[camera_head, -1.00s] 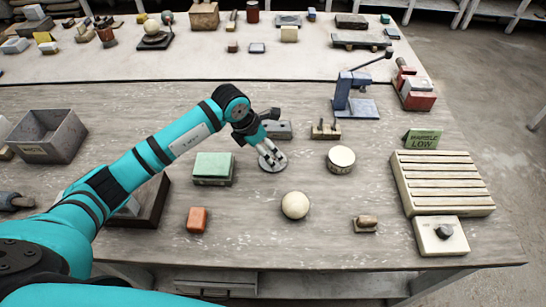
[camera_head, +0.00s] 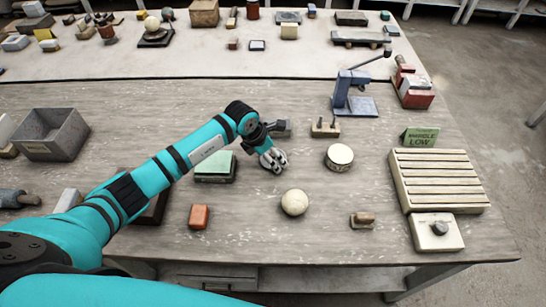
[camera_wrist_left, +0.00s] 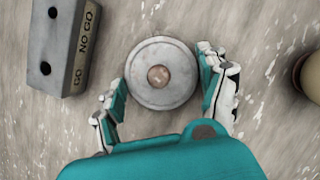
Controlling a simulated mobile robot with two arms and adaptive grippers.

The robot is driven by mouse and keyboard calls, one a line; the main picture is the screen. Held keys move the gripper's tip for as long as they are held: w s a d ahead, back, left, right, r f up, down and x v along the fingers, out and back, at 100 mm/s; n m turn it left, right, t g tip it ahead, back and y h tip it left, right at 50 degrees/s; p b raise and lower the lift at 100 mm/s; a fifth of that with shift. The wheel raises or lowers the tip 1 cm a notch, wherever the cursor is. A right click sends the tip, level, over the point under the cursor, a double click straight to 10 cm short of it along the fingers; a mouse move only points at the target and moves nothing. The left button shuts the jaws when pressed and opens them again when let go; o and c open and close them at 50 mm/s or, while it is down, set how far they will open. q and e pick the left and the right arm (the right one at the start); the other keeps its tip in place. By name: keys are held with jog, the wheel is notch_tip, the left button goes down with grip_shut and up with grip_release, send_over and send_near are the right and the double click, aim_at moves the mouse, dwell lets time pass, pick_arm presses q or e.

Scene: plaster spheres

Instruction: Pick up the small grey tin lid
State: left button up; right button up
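The small grey tin lid (camera_wrist_left: 145,92) is a round disc with a copper-coloured knob at its centre, lying flat on the grey wooden bench in the left wrist view. My left gripper (camera_wrist_left: 162,72) is open, with one finger on each side of the lid; I cannot tell whether either finger touches it. In the head view my left gripper (camera_head: 272,162) points down at the bench and hides most or all of the lid. My right gripper is not in view.
A grey GO/NO GO block (camera_wrist_left: 62,45) lies close beside the lid.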

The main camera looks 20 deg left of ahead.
pick_arm(q)
jog(key=shift+c, duration=0.9)
